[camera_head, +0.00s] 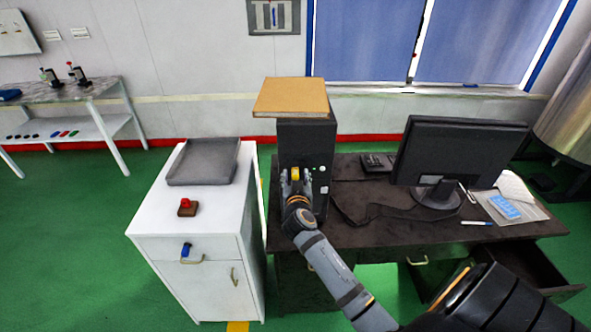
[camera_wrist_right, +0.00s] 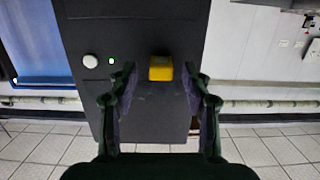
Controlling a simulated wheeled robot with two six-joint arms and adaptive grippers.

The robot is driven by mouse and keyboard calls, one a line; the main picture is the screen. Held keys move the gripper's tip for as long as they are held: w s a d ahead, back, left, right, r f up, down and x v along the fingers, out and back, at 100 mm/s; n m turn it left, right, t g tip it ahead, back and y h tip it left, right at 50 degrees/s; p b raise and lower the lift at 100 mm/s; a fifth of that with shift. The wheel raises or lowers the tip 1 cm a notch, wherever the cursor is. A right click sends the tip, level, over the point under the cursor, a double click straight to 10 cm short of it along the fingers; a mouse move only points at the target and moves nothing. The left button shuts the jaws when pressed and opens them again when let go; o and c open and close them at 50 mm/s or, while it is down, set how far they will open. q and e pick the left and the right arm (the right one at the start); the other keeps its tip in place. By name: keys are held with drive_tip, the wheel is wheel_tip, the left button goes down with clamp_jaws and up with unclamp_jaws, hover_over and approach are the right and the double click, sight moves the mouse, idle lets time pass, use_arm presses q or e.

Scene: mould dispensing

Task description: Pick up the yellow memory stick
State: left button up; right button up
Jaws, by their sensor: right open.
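The yellow memory stick (camera_head: 295,172) sticks out of the front of the black computer tower (camera_head: 306,140) on the dark desk. In the right wrist view the yellow stick (camera_wrist_right: 161,68) lies between and just beyond the tips of my right gripper. My right gripper (camera_head: 296,182) is open in front of the tower, with a finger on each side of the stick and a gap to each. In the right wrist view my right gripper (camera_wrist_right: 160,78) is empty. My left gripper is not in view.
A monitor (camera_head: 455,150) stands to the right on the desk (camera_head: 350,235). A white cabinet (camera_head: 190,255) with a grey tray (camera_head: 204,162) and a red-topped button (camera_head: 187,207) stands to the left. An open drawer (camera_head: 535,275) is at lower right.

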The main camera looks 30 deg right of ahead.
drive_tip(key=shift+x, duration=0.85)
drive_tip(key=shift+a, duration=0.15)
drive_tip(key=shift+c, duration=1.2)
drive_tip(key=c, duration=0.6)
drive_tip(key=shift+c, duration=0.2)
